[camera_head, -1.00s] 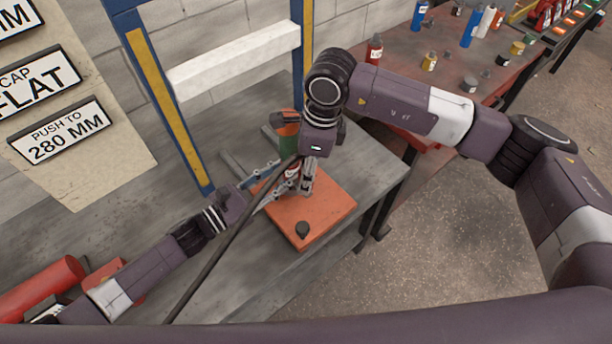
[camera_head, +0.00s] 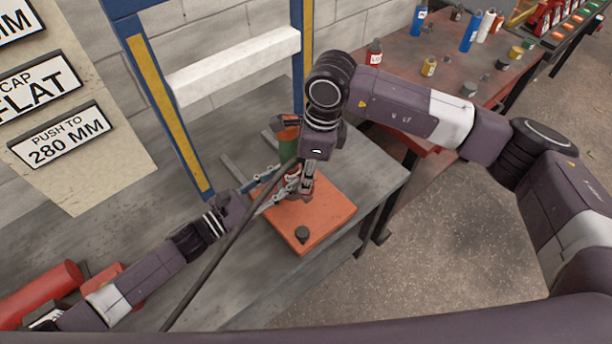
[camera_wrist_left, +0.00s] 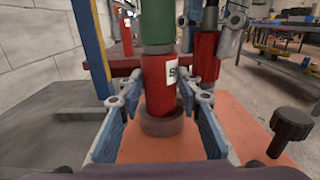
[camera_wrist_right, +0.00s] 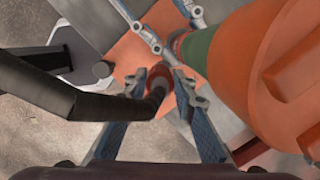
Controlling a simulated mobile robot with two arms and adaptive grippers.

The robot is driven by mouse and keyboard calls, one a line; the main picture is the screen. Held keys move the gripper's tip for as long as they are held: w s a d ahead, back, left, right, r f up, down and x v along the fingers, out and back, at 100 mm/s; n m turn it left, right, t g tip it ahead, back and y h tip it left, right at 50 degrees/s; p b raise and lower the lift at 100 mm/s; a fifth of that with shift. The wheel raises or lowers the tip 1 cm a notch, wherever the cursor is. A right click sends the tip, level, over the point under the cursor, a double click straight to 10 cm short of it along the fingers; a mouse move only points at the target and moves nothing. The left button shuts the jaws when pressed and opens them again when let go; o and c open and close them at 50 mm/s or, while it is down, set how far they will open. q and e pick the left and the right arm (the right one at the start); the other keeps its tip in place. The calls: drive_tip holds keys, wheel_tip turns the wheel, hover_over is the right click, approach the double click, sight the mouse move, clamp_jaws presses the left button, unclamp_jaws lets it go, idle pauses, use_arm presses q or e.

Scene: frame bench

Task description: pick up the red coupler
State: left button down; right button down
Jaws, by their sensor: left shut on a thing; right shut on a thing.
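The red coupler shows in the left wrist view (camera_wrist_left: 207,58) and in the right wrist view (camera_wrist_right: 160,72), at the end of a thick black hose. My right gripper (camera_wrist_right: 165,78) is shut on it, above the orange plate. A red cylinder (camera_wrist_left: 158,85) with a white label and a green upper part stands upright in a dark ring on the plate. In the right wrist view its large orange top (camera_wrist_right: 270,70) shows. My left gripper (camera_wrist_left: 160,100) is shut on this cylinder, with a finger on each side. The right gripper is close beside it.
The orange plate (camera_head: 325,205) lies on the grey bench (camera_head: 255,285) and carries a black knob (camera_head: 302,234). The black hose (camera_head: 215,262) runs across the bench front. A blue frame (camera_head: 150,80) stands behind. A red table (camera_head: 400,55) with several bottles is at the right.

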wheel_tip(320, 180, up, 28)
drive_tip(key=shift+f, duration=0.2)
use_arm(q)
drive_tip(key=c, duration=1.3)
unclamp_jaws()
use_arm(e)
drive_tip(key=shift+a, duration=0.1)
